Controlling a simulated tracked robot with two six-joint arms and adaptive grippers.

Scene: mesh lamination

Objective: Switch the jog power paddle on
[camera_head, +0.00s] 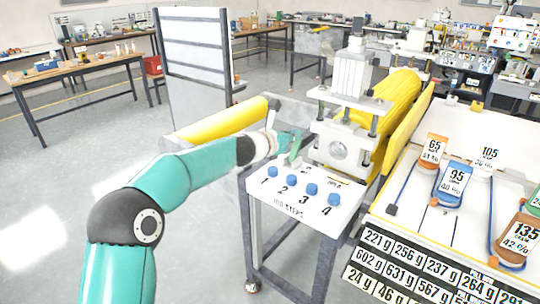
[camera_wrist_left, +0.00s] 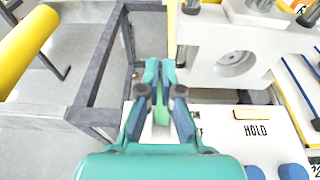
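The white control panel (camera_head: 273,203) stands on a dark metal frame, with several blue knobs (camera_head: 312,189) numbered along it and "JOG STEPS" lettering on its front. My left gripper (camera_head: 294,151) is over the panel's far left edge. In the left wrist view its two teal fingers (camera_wrist_left: 160,75) come together at the tips. Lighter green shows between the fingers; I cannot tell whether it is the jog power paddle. No paddle can be made out clearly, as the gripper covers that corner. My right gripper is not in view.
A white press block (camera_head: 340,150) with a cylinder above it stands right behind the panel. Yellow rollers (camera_head: 398,95) lie beside it. A sloped board (camera_head: 465,215) with weight tags is at the right.

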